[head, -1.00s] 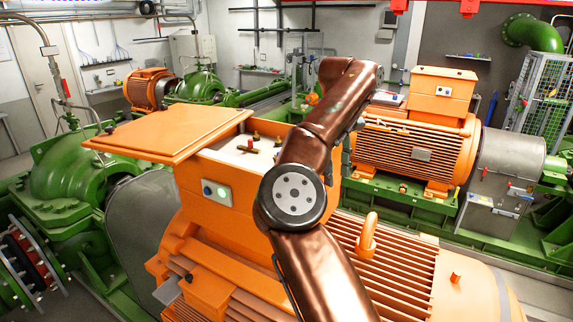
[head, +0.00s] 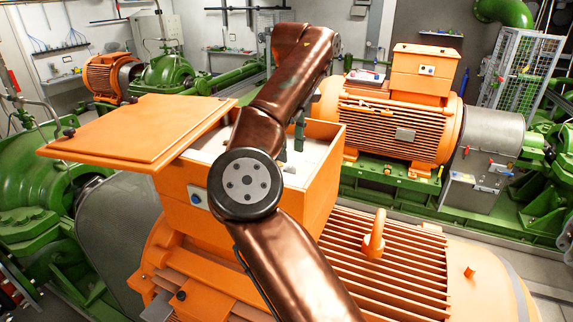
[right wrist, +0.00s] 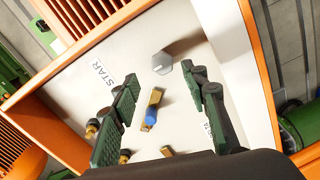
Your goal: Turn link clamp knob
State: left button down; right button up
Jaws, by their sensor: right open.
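The open orange terminal box (head: 320,190) sits on the near motor. In the right wrist view, a grey faceted knob (right wrist: 162,64) with a white pointer line stands on the box's pale panel, beyond my fingertips. A brass link (right wrist: 155,97) with a blue part (right wrist: 150,117) lies nearer, between the fingers. My right gripper (right wrist: 158,85) is open and empty, its two green-padded fingers apart on either side of the link. In the head view the right gripper (head: 290,145) is above the box opening; my forearm hides much of the panel. My left gripper is out of view.
Brass terminals (right wrist: 92,128) stand near the left finger. A label reading STAR (right wrist: 104,73) is on the panel. Orange box walls (right wrist: 265,75) surround the panel. The lid (head: 140,132) is open to the left. A lifting eye (head: 374,235) stands on the ribbed motor.

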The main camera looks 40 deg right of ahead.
aim_at(290, 169)
jog(key=f, duration=0.3)
jog(key=shift+s+a, duration=0.2)
jog(key=shift+s, duration=0.1)
jog(key=shift+w+f, duration=0.25)
jog(key=shift+f, duration=0.2)
jog(key=shift+w+f, duration=0.2)
jog(key=shift+f, duration=0.5)
jog(key=shift+s, duration=0.3)
jog(key=shift+w+f, duration=0.1)
jog(key=shift+w, duration=0.05)
jog(key=shift+c, duration=1.1)
jog(key=c, duration=0.6)
grip_shut()
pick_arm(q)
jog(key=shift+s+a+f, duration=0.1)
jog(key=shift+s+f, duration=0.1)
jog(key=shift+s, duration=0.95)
